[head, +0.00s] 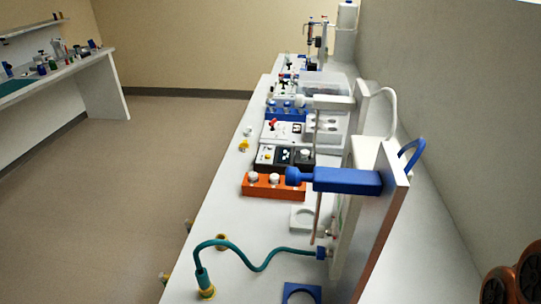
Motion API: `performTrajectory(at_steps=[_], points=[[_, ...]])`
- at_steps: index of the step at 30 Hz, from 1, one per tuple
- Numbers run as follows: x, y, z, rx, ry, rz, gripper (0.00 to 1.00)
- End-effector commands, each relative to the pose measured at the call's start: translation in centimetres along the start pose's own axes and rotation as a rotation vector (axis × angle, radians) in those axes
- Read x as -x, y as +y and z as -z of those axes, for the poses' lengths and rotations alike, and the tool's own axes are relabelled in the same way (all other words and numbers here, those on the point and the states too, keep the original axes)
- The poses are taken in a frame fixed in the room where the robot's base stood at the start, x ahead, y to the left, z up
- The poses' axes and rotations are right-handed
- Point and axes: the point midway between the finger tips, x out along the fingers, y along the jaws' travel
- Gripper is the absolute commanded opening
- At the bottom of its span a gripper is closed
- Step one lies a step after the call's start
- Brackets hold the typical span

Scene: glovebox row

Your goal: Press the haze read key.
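I cannot make out which part is the haze read key; no label is readable at this size. Several small instruments stand in a row on the long white bench. A black-and-white box (285,156) has pale knobs or keys on top. Behind it is a white box (285,132) with a red-topped part and dark markings. An orange block (272,186) with pale round tops is nearer. My gripper is not in view, so its relation to these things does not show.
A tall panel (378,240) with a blue arm (345,181) stands at the bench's right side, hiding part of the bench. A teal hose (262,267) curves across the near bench. The floor (130,190) on the left is clear. Another bench (100,85) stands far left.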

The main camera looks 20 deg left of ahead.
Motion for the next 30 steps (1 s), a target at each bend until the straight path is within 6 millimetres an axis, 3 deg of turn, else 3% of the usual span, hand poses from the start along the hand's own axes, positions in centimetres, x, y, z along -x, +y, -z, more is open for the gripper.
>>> performTrajectory(at_steps=[6,30], points=[[0.0,0.0,0.0,0.0,0.0,0.0,0.0],[0.0,0.0,0.0,0.0,0.0,0.0,0.0]])
